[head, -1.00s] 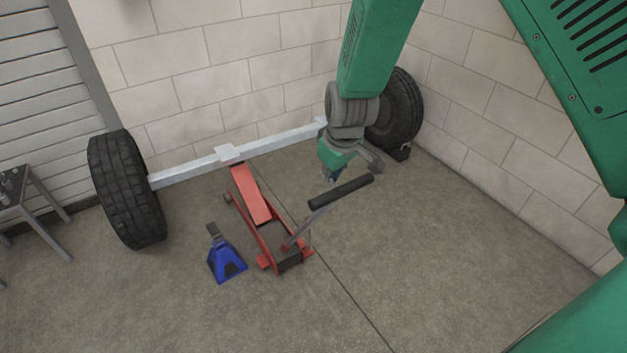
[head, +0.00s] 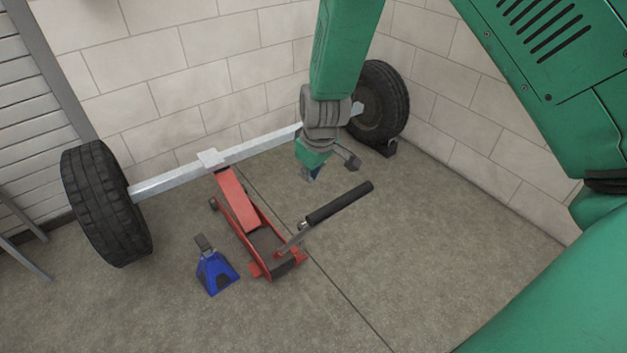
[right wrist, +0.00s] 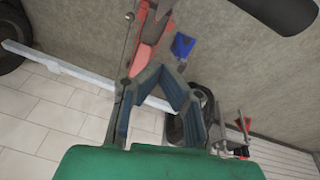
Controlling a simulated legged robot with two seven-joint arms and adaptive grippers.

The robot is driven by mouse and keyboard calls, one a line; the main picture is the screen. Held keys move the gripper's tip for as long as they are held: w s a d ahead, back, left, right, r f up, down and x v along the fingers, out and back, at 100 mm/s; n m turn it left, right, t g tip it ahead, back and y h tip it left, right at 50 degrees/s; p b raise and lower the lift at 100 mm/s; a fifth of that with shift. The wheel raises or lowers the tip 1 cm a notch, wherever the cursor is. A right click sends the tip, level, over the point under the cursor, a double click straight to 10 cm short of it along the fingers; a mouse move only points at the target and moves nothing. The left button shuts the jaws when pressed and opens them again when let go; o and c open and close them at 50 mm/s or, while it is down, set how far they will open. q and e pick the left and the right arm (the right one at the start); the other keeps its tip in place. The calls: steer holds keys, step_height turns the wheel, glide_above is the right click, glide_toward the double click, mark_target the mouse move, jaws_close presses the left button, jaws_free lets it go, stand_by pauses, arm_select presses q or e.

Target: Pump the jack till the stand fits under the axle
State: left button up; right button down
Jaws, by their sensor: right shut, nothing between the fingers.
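The red floor jack (head: 238,200) stands on the floor with its front end at the bracket of the pale axle (head: 165,183). Whether it touches the axle is hard to tell. Its handle (head: 340,203) slants up to the right with a black grip, also at the top right of the right wrist view (right wrist: 275,14). The blue stand (head: 215,272) is upright on the floor left of the jack, clear of the axle; the right wrist view shows it too (right wrist: 183,45). My right gripper (head: 310,174) is shut and empty, beyond the handle and apart from it. My left gripper is out of view.
A tyre sits at each end of the axle, left (head: 105,205) and right (head: 380,105), the right one with a dark chock (head: 387,148). Block walls (head: 215,75) close the back and right. Metal legs stand at the far left. Floor right of the jack is clear.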

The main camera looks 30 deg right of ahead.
steer(key=f, duration=0.6)
steer(key=s+d+f, duration=0.1)
steer(key=f, duration=0.2)
steer(key=shift+s+d+f, duration=0.1)
steer(key=shift+s, duration=0.25)
